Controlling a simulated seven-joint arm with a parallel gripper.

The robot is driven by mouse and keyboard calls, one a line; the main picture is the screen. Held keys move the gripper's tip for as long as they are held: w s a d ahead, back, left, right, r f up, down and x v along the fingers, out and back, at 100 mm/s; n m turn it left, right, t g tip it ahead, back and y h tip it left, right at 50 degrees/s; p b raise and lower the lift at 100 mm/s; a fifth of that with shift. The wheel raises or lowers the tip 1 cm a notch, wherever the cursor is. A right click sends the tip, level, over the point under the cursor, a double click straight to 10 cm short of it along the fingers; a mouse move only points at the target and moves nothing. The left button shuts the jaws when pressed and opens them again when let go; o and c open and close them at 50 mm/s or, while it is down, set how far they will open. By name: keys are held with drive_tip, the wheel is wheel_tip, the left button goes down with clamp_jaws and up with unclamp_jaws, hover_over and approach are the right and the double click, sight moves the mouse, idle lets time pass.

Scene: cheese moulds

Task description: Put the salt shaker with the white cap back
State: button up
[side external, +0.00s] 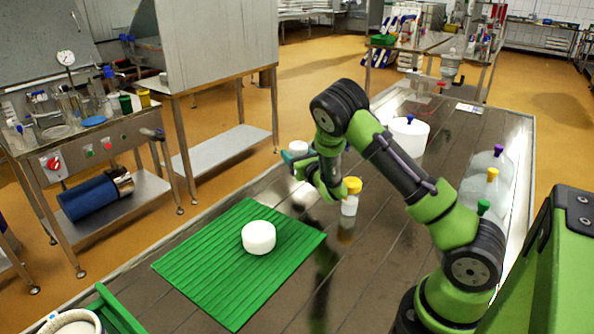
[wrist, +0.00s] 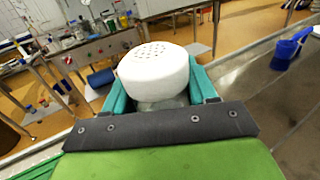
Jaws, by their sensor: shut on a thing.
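The salt shaker with the white cap (wrist: 155,72) fills the middle of the wrist view. Its cap is domed with small holes, and a bit of clear body shows below it. My gripper (wrist: 162,98) is shut on it, a teal finger on each side. In the side external view the white cap (side external: 298,147) shows at the end of my gripper (side external: 297,160), near the table's far left edge. The shaker seems raised above the table; its base is hidden. A second shaker with a yellow cap (side external: 350,195) stands upright on the table, right of my gripper.
A green ribbed mat (side external: 190,265) with a white cheese (side external: 259,237) lies in front. A white tub (side external: 408,138) stands behind my arm. Clear jars with coloured knobs (side external: 487,183) line the right.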

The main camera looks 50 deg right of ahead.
drive_tip(key=shift+f, duration=2.7)
drive_tip(key=shift+f, duration=0.15)
drive_tip(key=o, duration=1.2)
